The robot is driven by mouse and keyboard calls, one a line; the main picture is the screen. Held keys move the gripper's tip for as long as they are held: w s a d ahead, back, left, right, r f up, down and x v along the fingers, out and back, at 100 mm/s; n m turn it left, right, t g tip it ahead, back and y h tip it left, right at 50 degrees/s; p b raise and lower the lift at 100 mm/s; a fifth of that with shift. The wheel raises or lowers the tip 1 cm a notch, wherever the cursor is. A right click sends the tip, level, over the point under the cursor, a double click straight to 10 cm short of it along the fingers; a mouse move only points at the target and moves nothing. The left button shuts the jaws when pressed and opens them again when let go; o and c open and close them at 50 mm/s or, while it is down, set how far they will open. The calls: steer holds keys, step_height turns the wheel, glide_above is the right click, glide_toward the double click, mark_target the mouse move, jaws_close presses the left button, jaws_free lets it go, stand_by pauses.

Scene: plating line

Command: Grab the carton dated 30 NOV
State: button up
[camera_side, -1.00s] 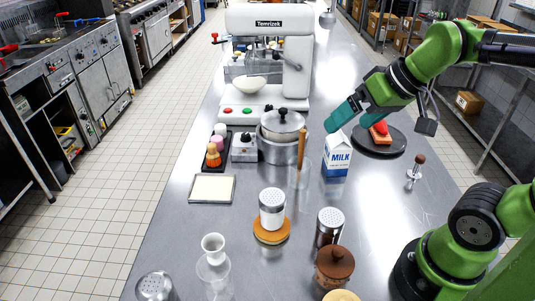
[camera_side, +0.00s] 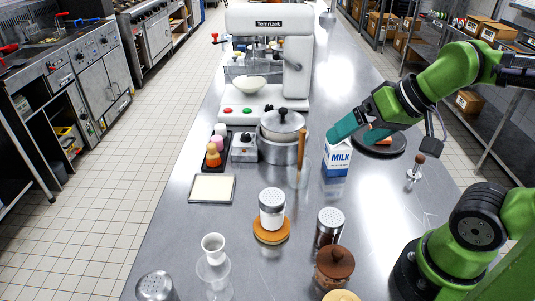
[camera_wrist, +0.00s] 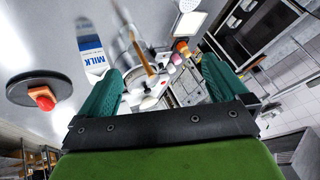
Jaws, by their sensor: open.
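A blue and white milk carton (camera_side: 337,160) stands upright on the steel counter, marked MILK; no date can be read on it. My gripper (camera_side: 343,127), with teal fingers, is just above and beside the carton's top and overlaps it in the side view; whether they touch I cannot tell. In the wrist view the carton (camera_wrist: 91,50) lies outside the fingers, left of the left one. My gripper (camera_wrist: 160,78) is open there, with nothing held between its fingers.
A dark round plate (camera_side: 392,150) with a red-topped piece is right of the carton. A lidded pot (camera_side: 278,150) and a tall glass with a wooden stick (camera_side: 300,175) stand to its left. Shakers (camera_side: 329,228) and a brown-lidded jar (camera_side: 334,267) stand nearer the camera.

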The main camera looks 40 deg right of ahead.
steer(key=shift+c, duration=0.4)
steer(key=m+g+h, duration=0.2)
steer(key=m+g, duration=0.1)
steer(key=g, duration=0.2)
glide_above(337, 151)
steer(key=a, duration=0.2)
steer(key=f, duration=0.1)
steer(key=w+d+r+g, duration=0.1)
steer(key=w+d+g, duration=0.1)
steer(key=d, duration=0.4)
steer(key=shift+m, duration=0.4)
steer(key=f, duration=1)
steer(key=shift+s+a+f, duration=0.2)
steer(key=shift+s+a, duration=0.05)
steer(key=shift+a+f, duration=0.15)
steer(key=shift+f, duration=1.3)
steer(key=shift+a+f, duration=0.1)
steer(key=shift+f, duration=1.35)
steer(key=shift+w+r, duration=0.1)
jaws_close()
